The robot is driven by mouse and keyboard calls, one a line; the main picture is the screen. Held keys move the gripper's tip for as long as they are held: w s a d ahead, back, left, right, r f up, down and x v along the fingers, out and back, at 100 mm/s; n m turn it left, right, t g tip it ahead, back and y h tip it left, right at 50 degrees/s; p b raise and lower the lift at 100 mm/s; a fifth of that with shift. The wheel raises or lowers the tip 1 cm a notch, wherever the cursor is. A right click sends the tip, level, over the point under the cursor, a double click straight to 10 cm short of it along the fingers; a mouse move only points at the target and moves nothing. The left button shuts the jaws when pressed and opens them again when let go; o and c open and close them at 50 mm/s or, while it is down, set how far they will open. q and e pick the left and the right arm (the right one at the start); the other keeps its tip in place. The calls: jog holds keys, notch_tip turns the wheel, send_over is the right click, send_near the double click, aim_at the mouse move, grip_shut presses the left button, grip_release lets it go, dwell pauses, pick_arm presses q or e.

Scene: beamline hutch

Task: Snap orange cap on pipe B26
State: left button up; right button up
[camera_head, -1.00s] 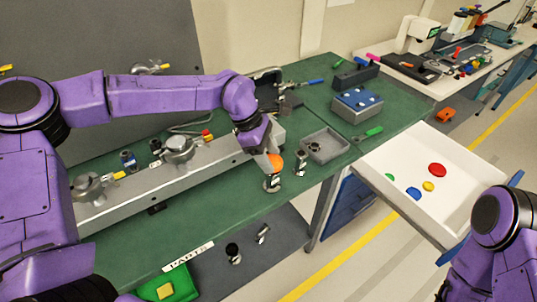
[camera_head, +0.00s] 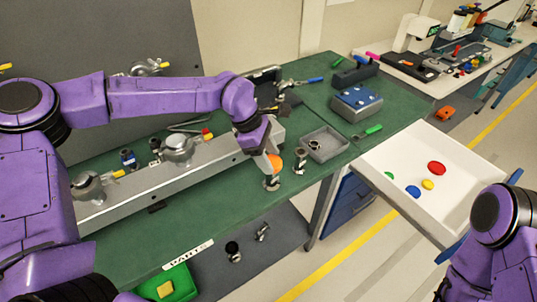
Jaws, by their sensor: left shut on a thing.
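The orange cap (camera_head: 275,163) is between the fingers of my left gripper (camera_head: 271,160), which is shut on it and points down. The cap is directly above a short metal pipe fitting (camera_head: 272,184) standing upright on the green bench. I cannot tell whether the cap touches its top or is seated. A second metal fitting (camera_head: 299,162) stands close by on the right, beside the grey tray. No B26 marking is readable on either. My right arm shows at the right edge, but its gripper is out of view.
A grey tray (camera_head: 341,148) holding a small part is right of the fittings. The long grey rail (camera_head: 130,194) lies behind and left. A white drawer (camera_head: 461,190) with coloured caps is at right. The green bench front is clear.

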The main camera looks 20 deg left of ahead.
pick_arm(q)
jog(key=shift+f, duration=0.2)
jog(key=o, duration=1.1)
jog(key=shift+r, duration=0.1)
